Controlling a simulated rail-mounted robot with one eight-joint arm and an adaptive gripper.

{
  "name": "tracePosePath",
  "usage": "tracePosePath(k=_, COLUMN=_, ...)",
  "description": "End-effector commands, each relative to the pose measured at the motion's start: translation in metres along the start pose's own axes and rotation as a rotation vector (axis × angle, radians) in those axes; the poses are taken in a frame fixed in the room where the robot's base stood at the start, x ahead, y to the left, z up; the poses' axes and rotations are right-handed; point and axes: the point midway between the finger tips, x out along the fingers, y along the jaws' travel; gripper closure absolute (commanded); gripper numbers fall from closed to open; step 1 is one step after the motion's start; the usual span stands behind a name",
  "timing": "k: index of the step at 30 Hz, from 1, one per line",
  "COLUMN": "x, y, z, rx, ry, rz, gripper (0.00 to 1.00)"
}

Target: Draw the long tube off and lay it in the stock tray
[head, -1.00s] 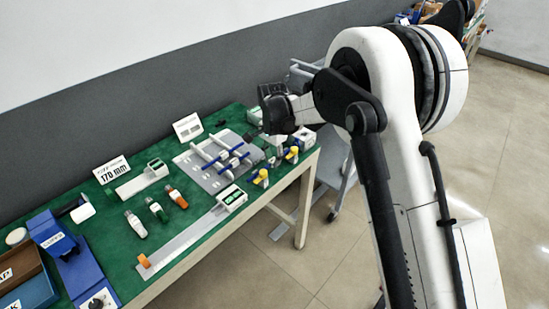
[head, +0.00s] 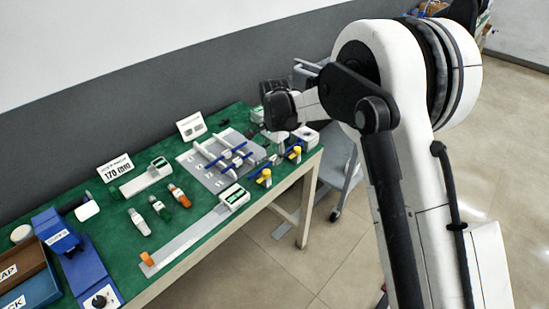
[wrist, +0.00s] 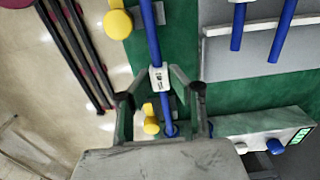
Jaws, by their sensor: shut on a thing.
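In the wrist view my gripper (wrist: 157,82) is shut on a long blue tube (wrist: 151,30), with its fingertips at a white tagged collar on it. The tube runs up past the top edge of the view. Its lower end is near a yellow part (wrist: 151,120) between the fingers; whether they are joined I cannot tell. In the head view my gripper's fingertips are hard to make out at the table's far right end. The stock tray (head: 45,292), blue and with a partly visible label, is cut off at the lower left corner.
A grey rack plate (head: 218,180) with white bars holds other blue tubes. Yellow-topped pumps (head: 264,177) stand near the front edge. A long gauge (head: 190,238) with an orange block, several small bottles (head: 160,208), a 170 mm card (head: 115,168) and a blue device (head: 88,275) occupy the table.

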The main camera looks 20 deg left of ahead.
Motion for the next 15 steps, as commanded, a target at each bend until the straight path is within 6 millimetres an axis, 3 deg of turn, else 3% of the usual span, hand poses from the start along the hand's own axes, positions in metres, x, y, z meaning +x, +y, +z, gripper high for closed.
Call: tracePosePath(k=15, x=-0.028, y=0.0, z=0.0, rx=0.0, ry=0.0, rz=0.0, gripper=1.0)
